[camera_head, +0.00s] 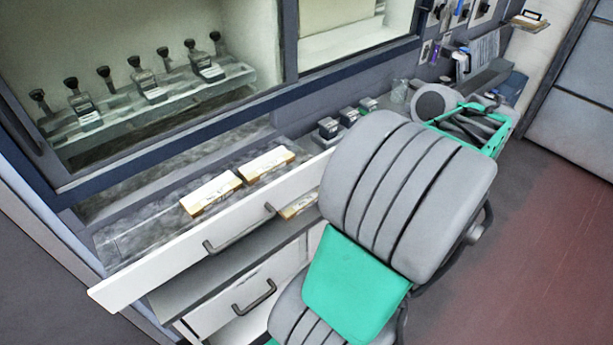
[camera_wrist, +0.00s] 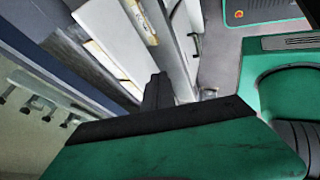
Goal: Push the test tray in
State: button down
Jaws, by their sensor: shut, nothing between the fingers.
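The test tray (camera_head: 150,262) is a pulled-out drawer with a long white front and dark bar handles (camera_head: 222,246). It sticks out below the window in the head view. Two pale blocks with yellowish edges (camera_head: 210,193) (camera_head: 266,163) lie in it. My arm covers its right end. In the wrist view, my gripper (camera_wrist: 158,90) shows as dark fingers, shut and empty, close to pale drawer panels (camera_wrist: 168,45). I cannot tell whether they touch. In the head view my gripper is hidden behind my arm.
A lower white drawer (camera_head: 235,305) with a dark handle sits below the tray. Behind the window, several dark-knobbed clamps stand on a rack (camera_head: 150,110). Small dark devices (camera_head: 328,128) and a green crate (camera_head: 487,137) lie toward the back right. Reddish floor (camera_head: 550,240) is open at right.

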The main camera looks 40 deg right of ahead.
jog(key=w+a+f+b, duration=0.1)
jog(key=w+f, duration=0.1)
jog(key=w+a+f+b, duration=0.1)
jog(key=w+f+b, duration=0.1)
jog(key=w+f, duration=0.1)
jog(key=w+a+f+b, duration=0.1)
jog(key=w+f+b, duration=0.1)
jog(key=w, duration=0.1)
jog(key=shift+w+a+f, duration=0.25)
jog(key=shift+a+f, duration=0.05)
jog(key=shift+a, duration=0.05)
